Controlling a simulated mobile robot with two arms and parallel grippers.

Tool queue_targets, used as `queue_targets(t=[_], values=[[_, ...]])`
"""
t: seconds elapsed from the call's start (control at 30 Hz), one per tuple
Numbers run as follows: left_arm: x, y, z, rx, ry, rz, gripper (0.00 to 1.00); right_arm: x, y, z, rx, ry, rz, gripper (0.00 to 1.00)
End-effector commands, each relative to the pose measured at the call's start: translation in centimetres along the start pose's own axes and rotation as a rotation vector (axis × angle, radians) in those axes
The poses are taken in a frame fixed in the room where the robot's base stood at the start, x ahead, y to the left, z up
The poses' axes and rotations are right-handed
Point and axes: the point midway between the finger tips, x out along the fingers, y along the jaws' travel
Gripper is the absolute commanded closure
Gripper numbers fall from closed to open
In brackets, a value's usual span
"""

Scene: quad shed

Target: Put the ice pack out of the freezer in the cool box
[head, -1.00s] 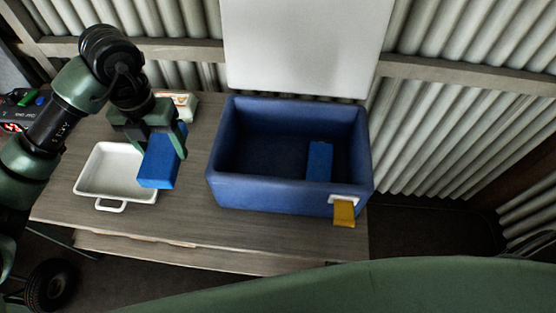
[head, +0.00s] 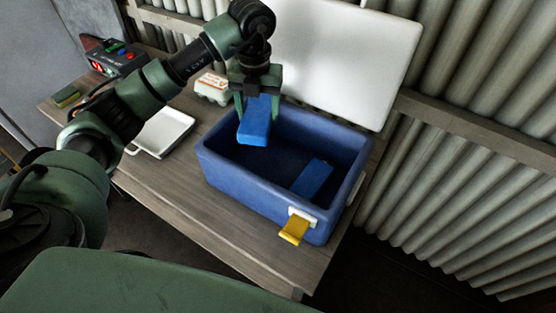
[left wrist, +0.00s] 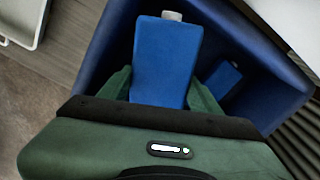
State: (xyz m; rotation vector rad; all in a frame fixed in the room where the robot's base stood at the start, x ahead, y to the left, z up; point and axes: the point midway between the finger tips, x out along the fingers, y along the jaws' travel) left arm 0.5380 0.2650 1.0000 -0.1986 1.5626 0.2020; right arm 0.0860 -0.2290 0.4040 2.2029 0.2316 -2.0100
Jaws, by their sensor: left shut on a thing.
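My left gripper (head: 257,105) is shut on a blue ice pack (head: 254,128) and holds it over the left part of the open blue cool box (head: 240,181). In the left wrist view the held ice pack (left wrist: 165,62) sits between the fingers, its pale cap pointing away. A second blue pack (head: 312,178) lies inside the cool box on the right, and it also shows in the left wrist view (left wrist: 221,80). The box's white lid (head: 345,60) stands open at the back. My right gripper is not in view.
A white tray (head: 163,133) stands on the wooden table (head: 190,195) left of the box. A small carton (head: 212,87) is behind my arm. A device with a red display (head: 112,59) and a sponge-like block (head: 66,96) are at the far left.

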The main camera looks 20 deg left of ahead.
Motion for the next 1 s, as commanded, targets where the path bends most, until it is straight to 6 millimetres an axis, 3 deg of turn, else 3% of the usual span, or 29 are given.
queue_targets(t=[0.2,0.4,0.67,0.83,1.0], values=[[5.7,0.0,-0.2,0.001,0.006,0.001,1.0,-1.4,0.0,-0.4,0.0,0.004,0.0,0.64],[10.1,-0.1,-0.1,0.002,0.003,-0.001,1.0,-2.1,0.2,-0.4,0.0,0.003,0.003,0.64],[12.7,-0.1,0.0,0.002,0.001,-0.001,1.0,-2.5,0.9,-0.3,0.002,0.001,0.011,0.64],[15.2,-0.1,-0.1,0.001,0.003,-0.001,1.0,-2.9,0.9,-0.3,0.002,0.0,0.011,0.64],[16.3,-0.1,0.0,0.003,-0.001,0.0,1.0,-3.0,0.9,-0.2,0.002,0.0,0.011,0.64]])
